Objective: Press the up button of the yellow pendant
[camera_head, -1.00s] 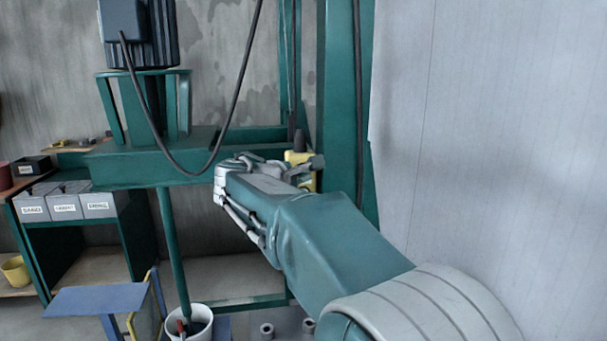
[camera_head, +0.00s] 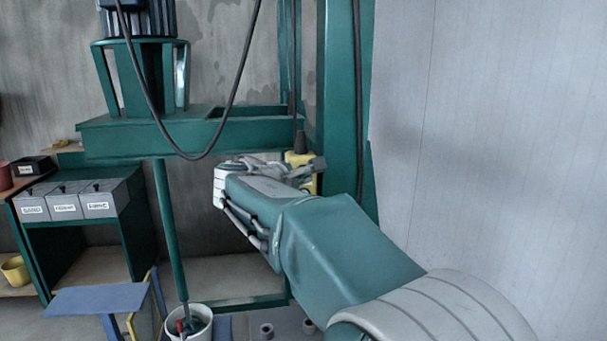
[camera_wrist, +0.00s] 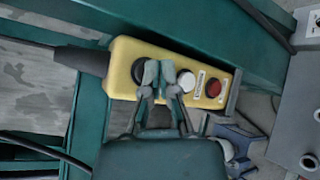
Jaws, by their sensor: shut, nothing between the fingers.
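The yellow pendant (camera_wrist: 170,52) hangs at the green post. In the wrist view it lies slanted, with a black button (camera_wrist: 138,70), a white button (camera_wrist: 185,79) and a red button (camera_wrist: 213,87); its small labels are unreadable. My gripper (camera_wrist: 158,72) is shut and empty over the pendant's face. Its fingertips overlap the right edge of the black button; I cannot tell whether they touch it. In the head view my wrist hides much of the pendant (camera_head: 303,160).
A green mixer carriage (camera_head: 190,132) carries a motor, with its shaft reaching down into a white bucket (camera_head: 203,318). A loose black cable hangs in front of the carriage. Grey bins (camera_head: 66,203) stand on a shelf at left. A pale wall (camera_head: 490,140) closes the right side.

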